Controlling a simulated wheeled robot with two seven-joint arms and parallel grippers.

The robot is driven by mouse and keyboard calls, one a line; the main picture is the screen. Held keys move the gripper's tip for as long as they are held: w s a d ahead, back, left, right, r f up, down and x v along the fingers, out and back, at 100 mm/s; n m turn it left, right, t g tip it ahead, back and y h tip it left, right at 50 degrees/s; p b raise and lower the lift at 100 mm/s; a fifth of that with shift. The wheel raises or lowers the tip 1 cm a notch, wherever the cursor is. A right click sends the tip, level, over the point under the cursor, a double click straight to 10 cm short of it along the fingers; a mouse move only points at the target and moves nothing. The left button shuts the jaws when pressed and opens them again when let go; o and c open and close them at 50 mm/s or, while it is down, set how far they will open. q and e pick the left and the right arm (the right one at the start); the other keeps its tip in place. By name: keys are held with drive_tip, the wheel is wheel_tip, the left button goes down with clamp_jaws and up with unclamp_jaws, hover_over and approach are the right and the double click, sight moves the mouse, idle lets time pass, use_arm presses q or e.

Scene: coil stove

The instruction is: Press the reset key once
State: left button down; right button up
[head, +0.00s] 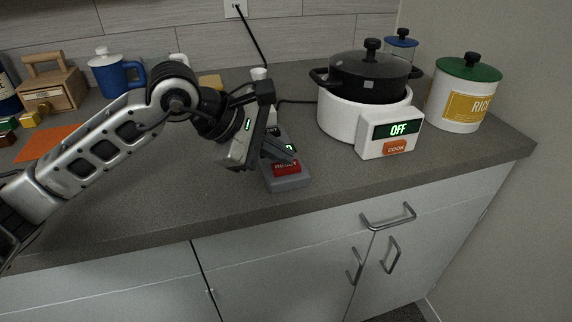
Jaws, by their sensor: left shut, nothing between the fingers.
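The red reset key (286,168) sits on the sloped front of a small grey box (290,183) on the countertop. Its "RESET" lettering is partly readable. My left gripper (291,156) is shut and empty, with its fingertips just above and behind the key in the picture. I cannot tell whether the fingertips touch the box. The gripper hides much of the box's upper part, where a little green glow shows. My right gripper is not in view.
A white cooker (340,122) with a black pot (368,78) stands to the right; its display reads "OFF" above an orange "COOK" key (395,148). A rice canister (462,95) stands farther right. A blue mug (110,76) and wooden box (52,85) are at the left. The counter's front is clear.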

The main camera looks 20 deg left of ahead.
sight(279, 167)
use_arm(q)
drive_tip(key=shift+f+b, duration=0.35)
drive_tip(key=shift+r, duration=0.15)
idle(0.5)
drive_tip(key=shift+r+p, duration=0.45)
drive_tip(key=shift+r, duration=0.3)
drive_tip(key=shift+r+p, duration=1.45)
drive_tip(key=shift+r, duration=1.1)
drive_tip(key=shift+f, duration=0.1)
